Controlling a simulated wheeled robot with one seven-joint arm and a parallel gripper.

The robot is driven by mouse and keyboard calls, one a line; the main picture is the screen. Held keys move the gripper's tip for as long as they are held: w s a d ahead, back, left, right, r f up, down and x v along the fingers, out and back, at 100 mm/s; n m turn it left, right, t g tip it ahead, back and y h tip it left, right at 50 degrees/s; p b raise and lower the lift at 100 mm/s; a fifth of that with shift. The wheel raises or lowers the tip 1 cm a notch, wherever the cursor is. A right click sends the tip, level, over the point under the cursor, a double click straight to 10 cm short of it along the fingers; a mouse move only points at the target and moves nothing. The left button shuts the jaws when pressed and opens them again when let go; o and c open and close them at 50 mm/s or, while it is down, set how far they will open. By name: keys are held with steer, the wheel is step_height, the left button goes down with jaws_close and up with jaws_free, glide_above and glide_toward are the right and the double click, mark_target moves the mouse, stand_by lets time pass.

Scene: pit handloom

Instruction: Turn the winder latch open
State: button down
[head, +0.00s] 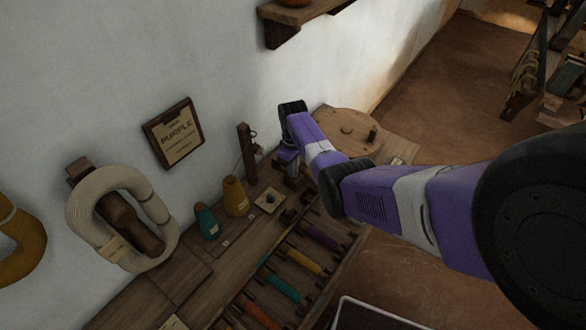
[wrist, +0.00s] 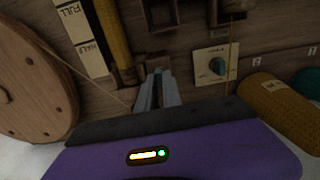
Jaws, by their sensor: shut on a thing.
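My gripper (wrist: 157,82) is shut at the winder, beside a yellow-wound bobbin (wrist: 112,38) in the wrist view. The fingers close on a small part that they hide almost fully; by its place I take it for the winder latch, and its angle cannot be seen. The round wooden winder wheel (wrist: 30,85) is at the left of the wrist view, and the wheel also shows in the head view (head: 345,128). In the head view my gripper (head: 288,168) is low over the bench, partly hidden by my own wrist.
A FULL/HALF card (wrist: 82,38) is left of the bobbin. Yellow (head: 235,196) and teal (head: 206,222) cones stand nearby. A rack of coloured bobbins (head: 290,270) lies in front. A wooden post (head: 247,150) stands by the wall.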

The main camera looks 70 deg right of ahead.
steer(key=c, duration=1.5)
jaws_free()
step_height(320, 180, up, 8)
steer(key=shift+f, duration=0.15)
